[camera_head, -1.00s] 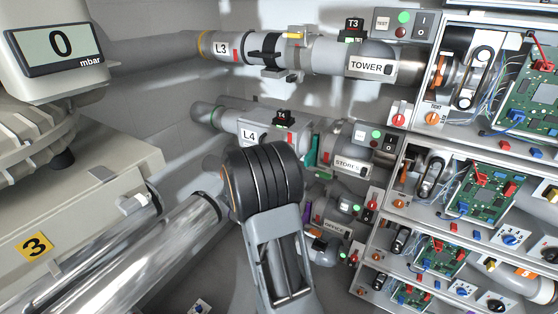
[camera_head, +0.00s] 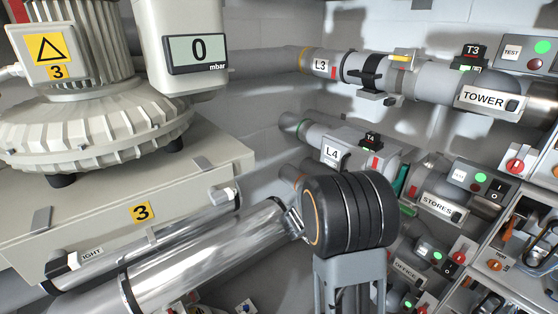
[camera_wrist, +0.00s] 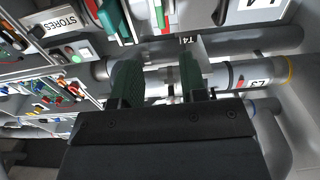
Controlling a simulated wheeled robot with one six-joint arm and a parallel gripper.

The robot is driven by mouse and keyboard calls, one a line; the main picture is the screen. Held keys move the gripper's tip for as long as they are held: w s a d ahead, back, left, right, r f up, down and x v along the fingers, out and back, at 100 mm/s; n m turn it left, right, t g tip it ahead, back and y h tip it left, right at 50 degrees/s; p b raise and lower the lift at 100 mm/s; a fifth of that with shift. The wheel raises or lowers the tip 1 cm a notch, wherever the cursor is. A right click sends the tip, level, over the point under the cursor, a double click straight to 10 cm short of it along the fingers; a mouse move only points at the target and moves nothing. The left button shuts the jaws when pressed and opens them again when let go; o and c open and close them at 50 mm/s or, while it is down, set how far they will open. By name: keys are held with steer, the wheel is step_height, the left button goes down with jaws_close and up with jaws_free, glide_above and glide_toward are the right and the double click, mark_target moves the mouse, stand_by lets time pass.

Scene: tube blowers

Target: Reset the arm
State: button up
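My gripper (camera_wrist: 160,88) shows in the wrist view as two dark fingers standing apart above a black body. The gap between them is empty, with a grey pipe visible behind it. The wrist picture looks upside down, with the L3 label (camera_wrist: 258,83) inverted to the right of the fingers and the STORES label (camera_wrist: 58,22) at the upper left. In the head view my arm's dark ribbed joint and grey link stand in the lower middle and hide part of the pipes. My fingers cannot be made out there.
A blower (camera_head: 85,110) with a gauge reading 0 mbar (camera_head: 197,52) stands at the left on a case marked 3. Shiny tubes (camera_head: 200,255) lie below it. Pipes L3 (camera_head: 325,65) and L4 (camera_head: 335,150) run right to TOWER and STORES panels. Open electronics boxes (camera_head: 525,215) are at right.

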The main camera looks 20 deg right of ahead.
steer(key=w+a+r+n+t+y+p, duration=0.1)
steer(key=w+a+r+n+t+y, duration=0.1)
steer(key=a+n+t+y, duration=0.45)
steer(key=w+a+r+n+t+y+p, duration=0.1)
steer(key=w+a+r+n+y+p, duration=0.15)
steer(key=a+y, duration=0.8)
steer(key=s+a+n+g, duration=0.3)
steer(key=s+a+g, duration=0.1)
steer(key=s, duration=0.5)
steer(key=s+a+f+n+g, duration=0.1)
steer(key=s+a+n+g, duration=0.2)
steer(key=s, duration=0.6)
steer(key=a+g+p, duration=0.1)
steer(key=a, duration=0.1)
steer(key=shift+a, duration=0.3)
